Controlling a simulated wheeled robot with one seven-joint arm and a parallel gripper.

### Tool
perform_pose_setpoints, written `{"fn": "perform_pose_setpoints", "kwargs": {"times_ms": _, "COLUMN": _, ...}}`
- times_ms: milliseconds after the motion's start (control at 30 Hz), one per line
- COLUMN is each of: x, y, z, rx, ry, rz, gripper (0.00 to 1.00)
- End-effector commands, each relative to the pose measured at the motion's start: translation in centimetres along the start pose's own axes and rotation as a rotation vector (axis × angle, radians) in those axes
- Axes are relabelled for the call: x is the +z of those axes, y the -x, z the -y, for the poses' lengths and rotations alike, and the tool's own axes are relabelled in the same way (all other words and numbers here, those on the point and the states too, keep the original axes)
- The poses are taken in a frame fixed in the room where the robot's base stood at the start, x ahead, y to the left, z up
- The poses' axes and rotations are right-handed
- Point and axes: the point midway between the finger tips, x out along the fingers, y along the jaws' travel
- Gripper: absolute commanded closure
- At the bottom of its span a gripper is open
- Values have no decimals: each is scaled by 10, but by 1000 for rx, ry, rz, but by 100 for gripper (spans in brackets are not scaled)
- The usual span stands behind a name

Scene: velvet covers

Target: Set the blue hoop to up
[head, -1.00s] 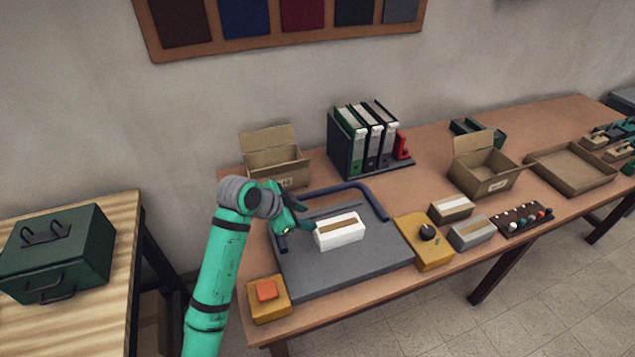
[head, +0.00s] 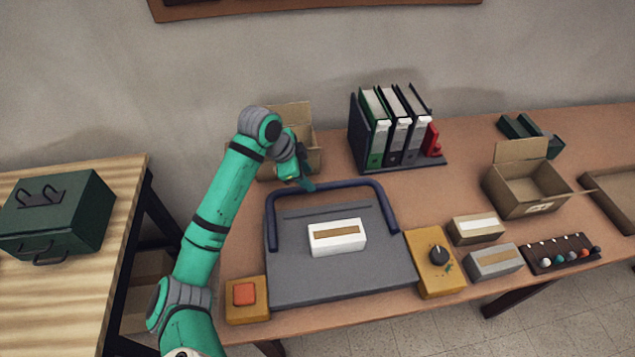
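The blue hoop (head: 335,185) is a dark blue U-shaped bar on the grey flat-topped device (head: 300,285). Its crossbar runs along the device's back edge, and its two arms come forward along the left and right sides. I cannot tell exactly how far it is tilted. A white block with a tan strip (head: 337,238) lies on the grey top, inside the hoop's outline. My gripper (head: 304,184) is at the crossbar's left back part, close to or touching it. Its fingers are small and partly hidden, so their opening is unclear.
A yellow box with an orange button (head: 245,294) is left of the device; a yellow box with a black knob (head: 438,256) is right. An open carton (head: 303,150) stands behind my gripper. A binder rack (head: 400,160) stands at the back. Small boxes (head: 492,261) lie to the right.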

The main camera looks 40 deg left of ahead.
Motion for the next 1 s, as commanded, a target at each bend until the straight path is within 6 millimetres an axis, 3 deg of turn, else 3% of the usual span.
{"fn": "perform_pose_setpoints", "kwargs": {"times_ms": 200, "x": -1, "y": -38, "z": 0, "rx": 1, "ry": -1, "rz": 0, "gripper": 61}}
{"fn": "perform_pose_setpoints", "kwargs": {"times_ms": 400, "x": -2, "y": -60, "z": 0, "rx": 2, "ry": -2, "rz": 0, "gripper": 61}}
{"fn": "perform_pose_setpoints", "kwargs": {"times_ms": 800, "x": -3, "y": -66, "z": 0, "rx": 1, "ry": -4, "rz": -1, "gripper": 61}}
{"fn": "perform_pose_setpoints", "kwargs": {"times_ms": 967, "x": -3, "y": -66, "z": 0, "rx": 1, "ry": -4, "rz": -1, "gripper": 100}}
{"fn": "perform_pose_setpoints", "kwargs": {"times_ms": 1000, "x": -3, "y": -66, "z": 0, "rx": 1, "ry": -4, "rz": -1, "gripper": 100}}
